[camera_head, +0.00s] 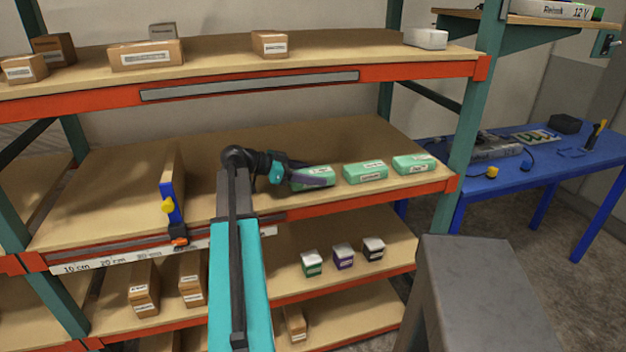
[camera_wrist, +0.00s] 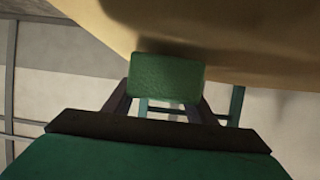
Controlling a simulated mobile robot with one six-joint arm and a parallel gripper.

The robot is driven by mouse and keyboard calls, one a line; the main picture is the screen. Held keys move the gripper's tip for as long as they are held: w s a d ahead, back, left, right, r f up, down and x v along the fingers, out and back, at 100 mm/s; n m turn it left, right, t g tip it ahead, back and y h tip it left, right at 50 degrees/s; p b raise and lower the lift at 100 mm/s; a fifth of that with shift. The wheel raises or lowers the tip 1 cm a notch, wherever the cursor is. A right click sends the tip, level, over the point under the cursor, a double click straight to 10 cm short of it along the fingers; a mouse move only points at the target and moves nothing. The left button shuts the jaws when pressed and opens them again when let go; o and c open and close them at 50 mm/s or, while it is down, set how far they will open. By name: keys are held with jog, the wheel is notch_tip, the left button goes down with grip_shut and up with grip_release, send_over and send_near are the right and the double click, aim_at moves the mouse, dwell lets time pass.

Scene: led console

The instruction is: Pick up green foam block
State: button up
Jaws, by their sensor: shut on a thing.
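Three green blocks with white labels are in a row on the right of the middle shelf in the head view. The left green block (camera_head: 325,172) is at my gripper (camera_head: 316,180), which partly covers it. The middle green block (camera_head: 366,179) and the right green block (camera_head: 414,170) stand free. In the wrist view the held green block (camera_wrist: 166,76) sits between the two dark fingers of my gripper (camera_wrist: 163,100), which is shut on it. I cannot tell whether the block is clear of the shelf.
The middle shelf (camera_head: 120,200) has an orange front edge. A blue and yellow slider (camera_head: 172,200) stands at its left. Cartons (camera_head: 146,56) are on the shelf above. Small dark-banded boxes (camera_head: 343,257) are below. A blue table (camera_head: 530,178) stands at right.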

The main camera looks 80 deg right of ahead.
jog(key=shift+r+b, duration=0.35)
jog(key=shift+r, duration=0.6)
jog(key=shift+a+r, duration=0.15)
jog(key=shift+r, duration=0.05)
jog(key=s+a+r+b, duration=0.1)
jog(key=a+b, duration=0.2)
jog(key=a, duration=1.2)
jog(key=shift+s+a+r, duration=0.25)
jog(key=shift+s+a, duration=0.05)
jog(key=shift+s, duration=0.05)
